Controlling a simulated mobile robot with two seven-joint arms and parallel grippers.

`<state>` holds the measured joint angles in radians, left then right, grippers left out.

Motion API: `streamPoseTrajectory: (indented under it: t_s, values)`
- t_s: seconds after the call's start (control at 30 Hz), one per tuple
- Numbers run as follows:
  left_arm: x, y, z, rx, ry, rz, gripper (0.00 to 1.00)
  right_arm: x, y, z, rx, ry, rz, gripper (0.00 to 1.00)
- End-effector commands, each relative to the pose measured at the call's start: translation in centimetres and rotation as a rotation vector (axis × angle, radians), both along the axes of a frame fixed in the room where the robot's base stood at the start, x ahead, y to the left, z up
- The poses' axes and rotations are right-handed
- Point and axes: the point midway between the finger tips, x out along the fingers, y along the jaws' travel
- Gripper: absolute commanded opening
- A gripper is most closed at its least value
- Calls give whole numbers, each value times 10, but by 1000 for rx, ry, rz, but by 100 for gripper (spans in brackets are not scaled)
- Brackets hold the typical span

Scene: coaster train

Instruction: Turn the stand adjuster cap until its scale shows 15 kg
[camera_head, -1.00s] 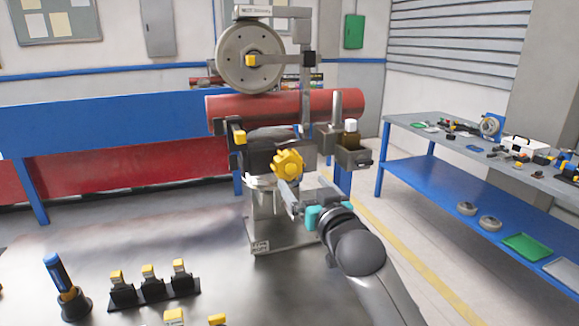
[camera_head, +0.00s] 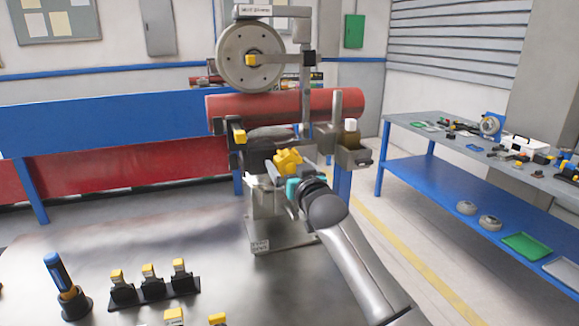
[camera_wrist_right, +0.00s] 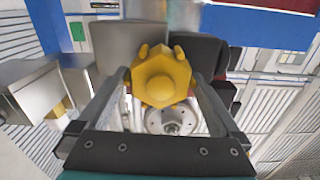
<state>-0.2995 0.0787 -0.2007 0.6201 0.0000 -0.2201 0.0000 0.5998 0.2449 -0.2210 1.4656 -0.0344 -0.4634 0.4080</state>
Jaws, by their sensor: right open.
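The yellow lobed adjuster cap (camera_head: 289,159) sits on the front of the grey stand (camera_head: 266,225), in the middle of the head view. In the right wrist view the cap (camera_wrist_right: 162,78) faces the camera. My right gripper (camera_head: 283,170) is right at the cap. In the right wrist view the open fingers of the gripper (camera_wrist_right: 161,88) stand on either side of the cap, with gaps that look clear. I cannot read any scale on the cap or stand. My left gripper is not in view.
A red cylinder (camera_head: 275,106) and a grey wheel (camera_head: 249,58) are above the cap. A small grey tray (camera_head: 352,158) juts out at the right. A blue-handled tool (camera_head: 60,277) and several yellow-topped pieces (camera_head: 149,284) stand on the metal table (camera_head: 215,235).

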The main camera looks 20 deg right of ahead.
Motion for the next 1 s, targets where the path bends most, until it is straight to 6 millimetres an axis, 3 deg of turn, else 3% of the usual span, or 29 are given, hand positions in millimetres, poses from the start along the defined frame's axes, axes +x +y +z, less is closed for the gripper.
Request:
streamPoseTrajectory:
  t_s: [0.27,0.83,1.0]
  values:
    - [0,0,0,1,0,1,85,1,0,0,0,1,0,100]
    - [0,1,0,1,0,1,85,1,0,-1,0,1,0,38]
    - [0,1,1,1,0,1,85,1,0,-1,-6,2,0,36]
